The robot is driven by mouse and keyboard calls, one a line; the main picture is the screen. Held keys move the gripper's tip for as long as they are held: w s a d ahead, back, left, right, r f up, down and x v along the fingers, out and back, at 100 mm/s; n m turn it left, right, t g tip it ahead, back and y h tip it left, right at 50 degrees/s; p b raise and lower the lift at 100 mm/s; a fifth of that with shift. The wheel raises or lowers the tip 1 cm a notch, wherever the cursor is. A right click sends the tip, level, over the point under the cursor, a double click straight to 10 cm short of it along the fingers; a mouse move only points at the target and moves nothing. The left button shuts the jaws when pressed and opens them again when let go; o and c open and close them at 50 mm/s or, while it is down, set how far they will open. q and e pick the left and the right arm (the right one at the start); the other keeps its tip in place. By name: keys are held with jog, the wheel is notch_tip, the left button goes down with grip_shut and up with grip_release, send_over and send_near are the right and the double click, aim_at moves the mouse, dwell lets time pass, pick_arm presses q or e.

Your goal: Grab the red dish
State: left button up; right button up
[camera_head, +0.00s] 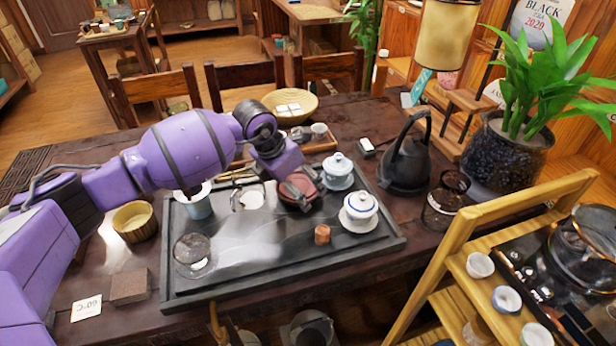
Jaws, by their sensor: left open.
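The red dish (303,184) is a small reddish-brown round piece on the dark tea tray (380,243), near the tray's back edge. My left arm reaches in from the left, and my left gripper (297,189) is right at the dish. The gripper is open, with its dark fingers over and beside the dish and hiding part of it. I cannot tell whether the fingers touch it. My right gripper is out of view.
Two white lidded cups (338,172) (359,212) stand close right of the dish. A black kettle (405,160) and potted plant (508,140) stand to the right. A wooden shelf (455,240) is at the front right.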

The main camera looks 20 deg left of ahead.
pick_arm(q)
jog(key=c, duration=1.4)
jog(key=shift+r, duration=0.2)
